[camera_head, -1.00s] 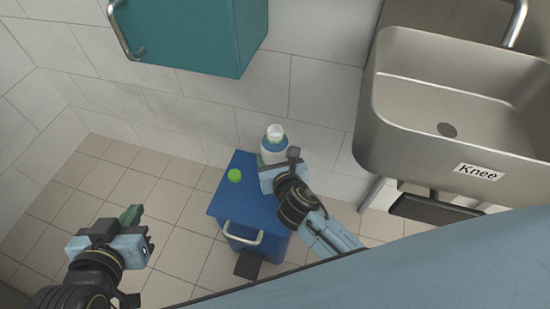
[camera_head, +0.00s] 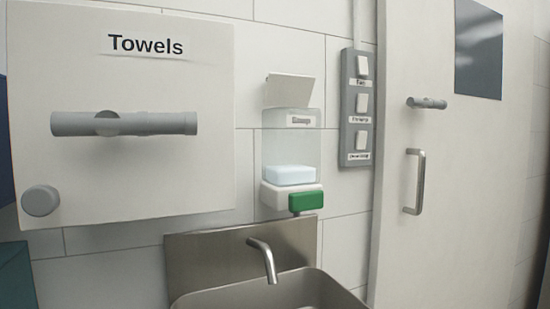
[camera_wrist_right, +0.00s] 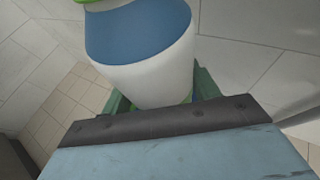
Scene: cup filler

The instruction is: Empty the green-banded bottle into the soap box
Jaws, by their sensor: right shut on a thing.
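The soap box (camera_head: 291,140) hangs on the wall above the sink in the head view. It is clear, with a small label, pale blue content low inside and a green block at its base. Its white lid (camera_head: 290,90) stands raised. The bottle (camera_wrist_right: 145,60) fills the top of the right wrist view, white with a blue area and a green edge at the top. Its mouth is out of view. My right gripper (camera_wrist_right: 160,100) is shut on the bottle, its green fingers on either side. My left gripper is not in view now.
A towel cabinet (camera_head: 125,60) with a bar handle is left of the soap box. A switch panel (camera_head: 357,105) and a door (camera_head: 450,160) are to the right. The sink (camera_head: 290,292) with its tap (camera_head: 264,258) is below.

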